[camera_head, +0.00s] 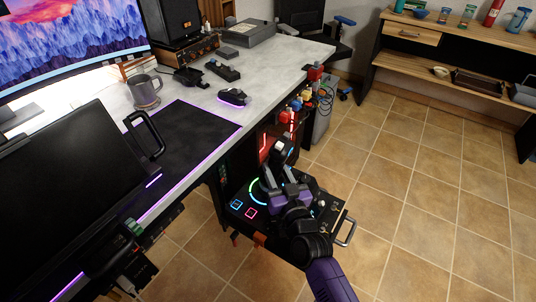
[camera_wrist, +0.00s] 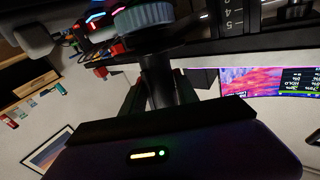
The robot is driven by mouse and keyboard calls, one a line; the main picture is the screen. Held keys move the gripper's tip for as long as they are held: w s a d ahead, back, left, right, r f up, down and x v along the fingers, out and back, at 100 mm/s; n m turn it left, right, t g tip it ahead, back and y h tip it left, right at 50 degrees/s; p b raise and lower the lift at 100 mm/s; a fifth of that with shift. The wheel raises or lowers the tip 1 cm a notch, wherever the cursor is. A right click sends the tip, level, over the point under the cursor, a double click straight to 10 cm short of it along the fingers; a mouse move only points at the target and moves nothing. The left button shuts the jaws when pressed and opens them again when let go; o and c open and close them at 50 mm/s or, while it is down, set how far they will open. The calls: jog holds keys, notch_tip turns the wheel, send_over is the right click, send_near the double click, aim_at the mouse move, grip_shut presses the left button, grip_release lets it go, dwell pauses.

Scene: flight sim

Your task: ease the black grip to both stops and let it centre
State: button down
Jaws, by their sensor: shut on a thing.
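The black grip (camera_head: 282,152) stands up from a dark control panel (camera_head: 240,222) beside the desk, and my gripper hides its lower part. My gripper (camera_head: 280,176) is above the panel, shut on the grip. In the wrist view the dark stem of the grip (camera_wrist: 156,72) runs between my two fingers (camera_wrist: 158,95), below a wider ribbed grey part. My gripper's dark body fills the bottom of that view. The grip's exact tilt cannot be told.
The panel has lit rings and squares and a metal side handle (camera_head: 347,231). The desk (camera_head: 190,100) with a mouse (camera_head: 233,97), mug (camera_head: 145,90) and monitors lies left. Red and yellow knobs (camera_head: 287,116) stand behind the grip. The tiled floor (camera_head: 425,180) at right is clear.

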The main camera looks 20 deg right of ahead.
jog(key=shift+w+a+r+n+g+p, duration=0.15)
jog(key=shift+w+a+n+g+p, duration=0.25)
jog(key=shift+p, duration=2.45)
jog(key=shift+w, duration=0.15)
jog(key=shift+w+a+p, duration=0.1)
jog(key=shift+p, duration=0.9)
jog(key=p, duration=0.2)
jog(key=shift+w+a+r+g+p, duration=0.1)
jog(key=shift+w+a+g+p, duration=0.1)
jog(key=shift+w+g+p, duration=0.15)
jog(key=shift+p, duration=0.4)
jog(key=c, duration=0.8)
grip_release()
jog(key=shift+o, duration=0.2)
jog(key=shift+a, duration=0.1)
